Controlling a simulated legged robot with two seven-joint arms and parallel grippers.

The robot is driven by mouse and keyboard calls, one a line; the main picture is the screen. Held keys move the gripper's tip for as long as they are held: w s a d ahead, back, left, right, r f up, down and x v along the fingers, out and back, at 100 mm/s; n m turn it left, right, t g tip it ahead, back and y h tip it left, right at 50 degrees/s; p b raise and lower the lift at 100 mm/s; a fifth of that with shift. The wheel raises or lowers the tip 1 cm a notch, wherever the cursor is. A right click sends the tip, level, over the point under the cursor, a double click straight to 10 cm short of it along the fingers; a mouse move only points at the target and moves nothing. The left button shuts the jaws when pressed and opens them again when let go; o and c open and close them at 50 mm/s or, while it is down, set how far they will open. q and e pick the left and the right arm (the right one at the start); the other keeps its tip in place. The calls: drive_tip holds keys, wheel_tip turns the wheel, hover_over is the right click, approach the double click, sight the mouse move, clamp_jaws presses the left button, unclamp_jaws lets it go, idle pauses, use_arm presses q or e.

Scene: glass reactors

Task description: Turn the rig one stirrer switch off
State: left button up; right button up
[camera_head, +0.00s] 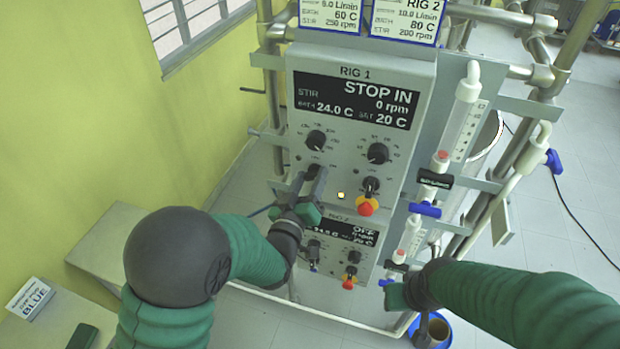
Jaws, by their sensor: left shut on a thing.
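The rig 1 control box (428,85) is a light grey panel whose black display (353,100) reads "STIR", "STOP IN" and "0 rpm", with 24.0 C and 20 C below. My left gripper (309,184) is at the lower left of this panel, shut on the small stirrer switch (313,171). The fingers hide most of the switch, so I cannot tell its position. Two black knobs (316,140) and (378,153) sit above. A red-and-yellow knob (366,205) is at the lower right, near a lit lamp (341,195). My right gripper (424,326) hangs low, its fingers unclear.
The rig 2 box (372,240) is just below, partly behind my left gripper. A glass flow tube (460,125) with blue valves (425,209) stands right of the panel among metal pipes. A blue container (440,328) is on the floor below my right gripper.

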use_arm(q)
drive_tip(key=shift+s+d+f, duration=0.1)
drive_tip(key=shift+d+f, duration=0.1)
drive_tip(key=shift+d, duration=0.15)
drive_tip(key=c, duration=0.4)
drive_tip(key=shift+a+f, duration=0.15)
drive_tip(key=shift+a, duration=0.25)
drive_tip(key=shift+c, duration=0.2)
drive_tip(key=shift+d+f+n+b, duration=0.15)
drive_tip(key=shift+n+b, duration=0.45)
drive_tip(key=shift+b, duration=0.35)
drive_tip(key=shift+n+b, duration=5.3)
use_arm(e)
drive_tip(key=s+x, duration=0.2)
drive_tip(key=x, duration=1)
drive_tip(key=shift+s+f, duration=0.3)
drive_tip(key=shift+f, duration=0.15)
drive_tip(key=shift+d, duration=0.1)
